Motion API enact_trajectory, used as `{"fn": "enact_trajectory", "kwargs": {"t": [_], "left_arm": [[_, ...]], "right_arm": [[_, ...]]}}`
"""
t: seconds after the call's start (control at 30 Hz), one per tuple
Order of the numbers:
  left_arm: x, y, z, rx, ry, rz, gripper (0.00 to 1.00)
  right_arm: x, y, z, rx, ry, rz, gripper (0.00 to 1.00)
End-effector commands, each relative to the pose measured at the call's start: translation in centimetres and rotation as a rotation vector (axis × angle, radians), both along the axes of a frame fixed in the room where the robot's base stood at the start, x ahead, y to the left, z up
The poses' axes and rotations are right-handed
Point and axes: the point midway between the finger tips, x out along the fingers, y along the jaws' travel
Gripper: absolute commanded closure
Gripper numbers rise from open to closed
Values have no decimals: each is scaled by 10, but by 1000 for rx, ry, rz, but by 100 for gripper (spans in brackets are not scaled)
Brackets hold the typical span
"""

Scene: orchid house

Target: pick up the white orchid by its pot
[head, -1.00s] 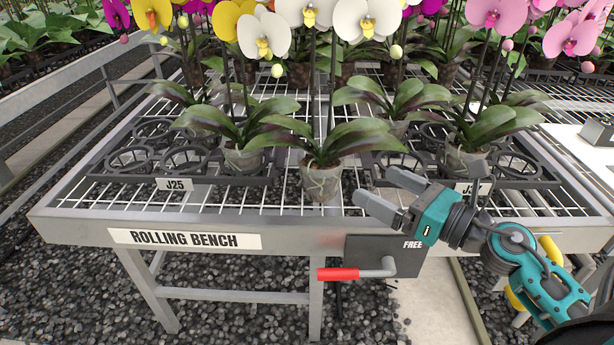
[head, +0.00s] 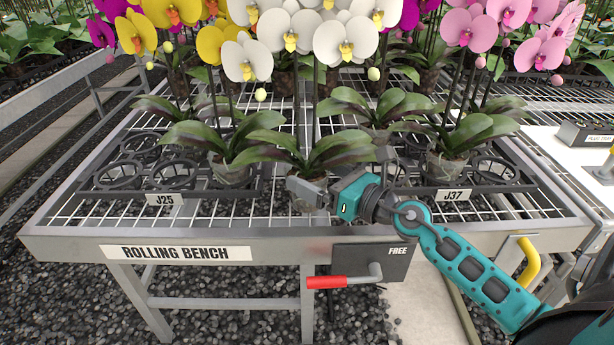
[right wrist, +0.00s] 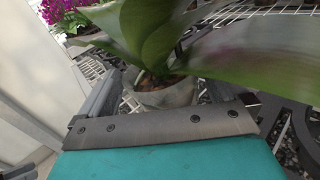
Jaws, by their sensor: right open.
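The white orchid has broad white blooms (head: 347,40) on a tall stem and wide green leaves with dark undersides. Its clear pot (right wrist: 165,96) stands upright near the front edge of the rolling bench, between the two black racks. My right gripper (head: 308,191) is open at this pot, its fingers low under the leaves. In the right wrist view, the pot shows ahead between the fingers, with leaves hanging over the palm. In the head view, the gripper hides much of the pot. I cannot tell whether the fingers touch it. My left gripper is not in view.
The rolling bench (head: 60,243) has a wire mesh top. A potted orchid (head: 232,172) stands in the left rack, labelled J25, and another (head: 446,168) in the right rack, J37. A red-handled lever (head: 328,282) is below the front edge. A white surface (head: 570,160) lies at right.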

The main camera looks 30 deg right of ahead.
Motion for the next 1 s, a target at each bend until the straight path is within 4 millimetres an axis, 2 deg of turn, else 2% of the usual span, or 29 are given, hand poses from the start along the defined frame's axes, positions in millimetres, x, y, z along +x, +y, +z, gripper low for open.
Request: {"fn": "enact_trajectory", "kwargs": {"t": [0.13,0.4,0.9,1.0], "left_arm": [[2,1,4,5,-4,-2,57],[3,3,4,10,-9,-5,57],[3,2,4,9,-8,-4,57],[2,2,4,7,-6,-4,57]], "right_arm": [[10,4,1,1,0,0,0],[11,4,0,1,1,0,1],[11,4,0,0,1,1,49],[11,4,2,0,-3,0,56]]}}
